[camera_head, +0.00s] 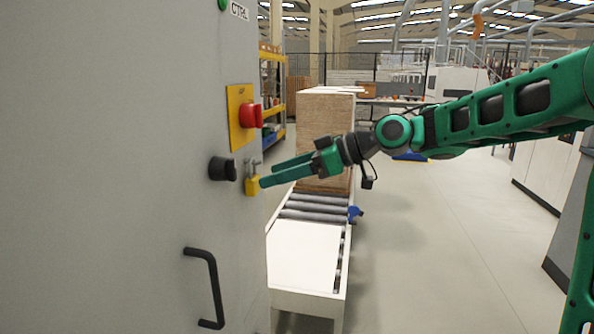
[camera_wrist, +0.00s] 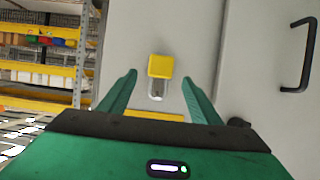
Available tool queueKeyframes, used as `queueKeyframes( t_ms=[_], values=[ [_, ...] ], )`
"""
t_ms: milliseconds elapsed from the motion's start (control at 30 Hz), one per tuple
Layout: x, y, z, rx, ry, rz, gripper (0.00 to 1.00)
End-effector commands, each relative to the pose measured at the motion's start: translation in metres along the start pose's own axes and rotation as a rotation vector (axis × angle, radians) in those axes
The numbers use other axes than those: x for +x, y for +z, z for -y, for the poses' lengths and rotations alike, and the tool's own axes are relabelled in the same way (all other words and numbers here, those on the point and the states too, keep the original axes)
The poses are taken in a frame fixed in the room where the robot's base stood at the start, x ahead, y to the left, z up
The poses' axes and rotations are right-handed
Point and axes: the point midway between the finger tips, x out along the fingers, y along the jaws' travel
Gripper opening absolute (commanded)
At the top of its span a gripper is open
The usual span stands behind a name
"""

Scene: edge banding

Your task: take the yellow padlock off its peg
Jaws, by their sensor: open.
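The yellow padlock (camera_head: 252,186) hangs by its grey shackle on the grey cabinet front, beside a black knob and below the red switch. In the wrist view the padlock (camera_wrist: 160,66) appears between and beyond the fingertips, with its shackle toward the bottom of the picture. The peg itself is too small to make out. My gripper (camera_head: 266,174) is open, with its green fingers pointing left at the padlock. In the wrist view my gripper (camera_wrist: 158,80) has nothing between its fingers that it visibly grips. I cannot tell whether a fingertip touches the padlock.
A red switch (camera_head: 249,115) on a yellow plate sits above the padlock. A black knob (camera_head: 222,168) sticks out at its left. A black handle (camera_head: 214,288) is lower down. A roller conveyor (camera_head: 308,250) with stacked brown boards (camera_head: 325,125) stands behind. Open floor lies to the right.

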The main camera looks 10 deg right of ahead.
Motion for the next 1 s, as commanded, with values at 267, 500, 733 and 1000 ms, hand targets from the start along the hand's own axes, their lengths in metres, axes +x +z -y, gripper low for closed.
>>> queueKeyframes(
  t_ms=[267,500,733,1000],
  values=[
    [0.038,0.0,0.001,0.0,-0.003,0.0,0.58],
    [0.049,0.001,0.0,0.0,-0.001,0.002,0.58],
    [0.049,0.001,0.0,0.0,0.0,0.002,0.58],
    [0.049,0.001,0.0,0.0,0.0,0.002,0.12]
  ],
)
